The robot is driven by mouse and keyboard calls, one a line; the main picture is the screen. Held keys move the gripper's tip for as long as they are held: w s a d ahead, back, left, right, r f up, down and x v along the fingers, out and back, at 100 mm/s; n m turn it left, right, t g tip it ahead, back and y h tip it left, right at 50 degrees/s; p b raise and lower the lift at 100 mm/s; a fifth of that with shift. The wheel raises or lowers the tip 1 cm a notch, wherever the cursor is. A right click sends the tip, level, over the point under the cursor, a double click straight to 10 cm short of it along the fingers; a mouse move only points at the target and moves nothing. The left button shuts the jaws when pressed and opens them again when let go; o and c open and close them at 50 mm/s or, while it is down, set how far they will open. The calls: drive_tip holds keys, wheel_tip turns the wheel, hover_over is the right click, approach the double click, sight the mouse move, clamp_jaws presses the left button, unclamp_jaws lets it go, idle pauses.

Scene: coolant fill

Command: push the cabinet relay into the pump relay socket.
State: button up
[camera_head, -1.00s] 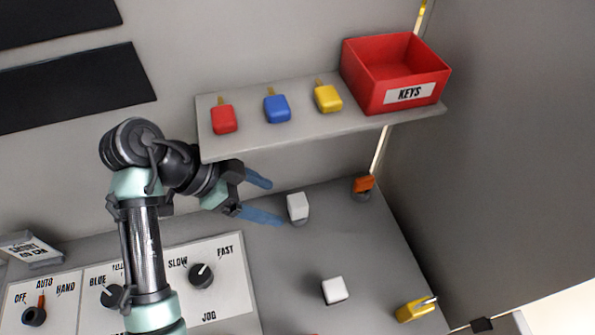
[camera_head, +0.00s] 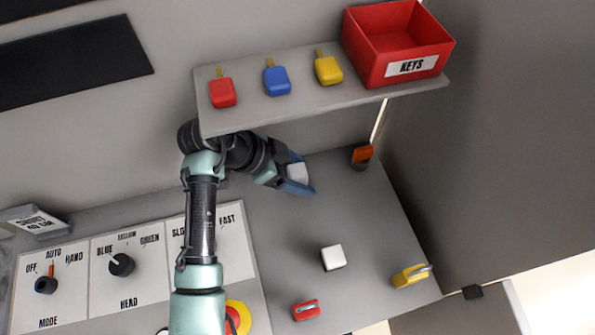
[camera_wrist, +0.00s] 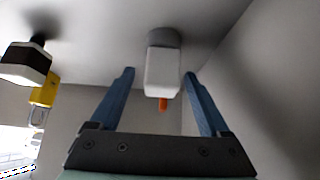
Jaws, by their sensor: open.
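A white block (camera_head: 297,172) on a round grey base, which looks like a relay on its socket, stands on the grey deck below the key shelf. My gripper (camera_head: 302,174) is open, with its blue fingers on either side of this block. In the wrist view the white block (camera_wrist: 163,70) shows between and beyond the open fingertips (camera_wrist: 159,77), with its grey base (camera_wrist: 164,37) at the deck. No contact with the fingers is clear. A second white block (camera_head: 333,257) stands nearer; in the wrist view it has a black band (camera_wrist: 25,62). Labels naming relay or socket are not visible.
The shelf (camera_head: 300,107) with red, blue and yellow keys and a red KEYS bin (camera_head: 400,50) overhangs my arm. An orange-topped part (camera_head: 362,155) is behind right. A yellow padlock (camera_head: 410,275) and a red one (camera_head: 306,309) are near the front. A grey wall bounds the right.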

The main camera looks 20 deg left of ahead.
drive_tip(key=shift+x, duration=1.35)
drive_tip(key=shift+w, duration=0.1)
clamp_jaws()
